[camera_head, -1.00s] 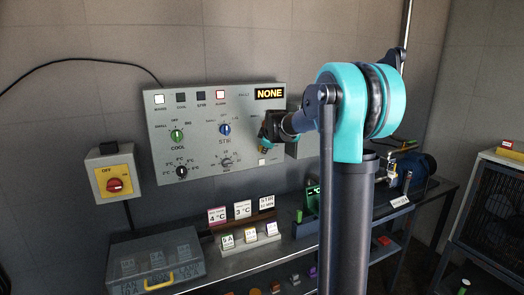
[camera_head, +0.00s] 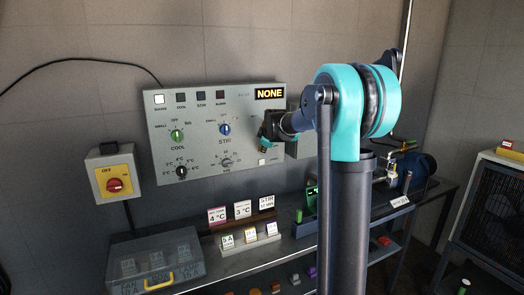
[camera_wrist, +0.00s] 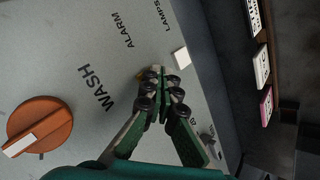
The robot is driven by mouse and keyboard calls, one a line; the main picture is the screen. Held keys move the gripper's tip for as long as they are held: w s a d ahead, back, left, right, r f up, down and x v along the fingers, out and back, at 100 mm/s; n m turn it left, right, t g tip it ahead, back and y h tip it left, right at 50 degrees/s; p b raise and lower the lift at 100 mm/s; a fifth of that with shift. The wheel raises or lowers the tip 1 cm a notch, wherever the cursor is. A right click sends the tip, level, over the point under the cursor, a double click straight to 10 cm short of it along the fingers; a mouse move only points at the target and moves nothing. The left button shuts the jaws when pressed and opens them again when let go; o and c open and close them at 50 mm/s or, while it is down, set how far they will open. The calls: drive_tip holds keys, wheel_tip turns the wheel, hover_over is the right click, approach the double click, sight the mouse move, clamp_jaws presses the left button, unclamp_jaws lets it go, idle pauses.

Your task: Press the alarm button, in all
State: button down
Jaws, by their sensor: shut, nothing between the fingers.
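The grey control panel (camera_head: 205,140) hangs on the wall. Its alarm lamp (camera_head: 221,98) in the top row is dark. My gripper (camera_wrist: 163,82) is shut and empty, with its fingertips at the panel face under the word ALARM. They hide most of the alarm button; a small tan edge (camera_wrist: 143,74) shows beside the tips. I cannot tell whether they touch it. In the head view my gripper (camera_head: 266,141) is at the panel's right part, partly hidden by my arm. The white LAMPS button (camera_wrist: 181,58) is close beside the tips.
An orange WASH knob (camera_wrist: 39,124) is on the panel. The display (camera_head: 270,93) reads NONE. A yellow switch box (camera_head: 114,182) is at left. A bench below holds a grey case (camera_head: 157,260) and several cards (camera_head: 243,209).

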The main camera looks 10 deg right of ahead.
drive_tip(key=shift+s, duration=0.1)
drive_tip(key=shift+s+d, duration=0.25)
drive_tip(key=shift+s, duration=0.45)
drive_tip(key=s, duration=0.1)
drive_tip(key=s+d, duration=0.1)
drive_tip(key=s, duration=0.2)
drive_tip(key=shift+s+d, duration=0.3)
drive_tip(key=shift+s, duration=0.1)
idle(0.6)
drive_tip(key=s+d+f+m+g, duration=0.1)
drive_tip(key=s+f+m, duration=0.3)
drive_tip(key=s, duration=0.9)
drive_tip(key=s+d+f+m+g, duration=0.1)
drive_tip(key=s+f+m, duration=0.4)
drive_tip(key=s+f, duration=0.6)
drive_tip(key=s+d+f+m+g+h, duration=0.1)
drive_tip(key=s+f+m, duration=0.3)
drive_tip(key=s+f, duration=0.4)
drive_tip(key=s+g, duration=0.1)
drive_tip(key=s, duration=0.6)
drive_tip(key=shift+s+d+f+m+g, duration=0.2)
drive_tip(key=shift+s+d+m+g, duration=0.1)
drive_tip(key=shift+g, duration=0.1)
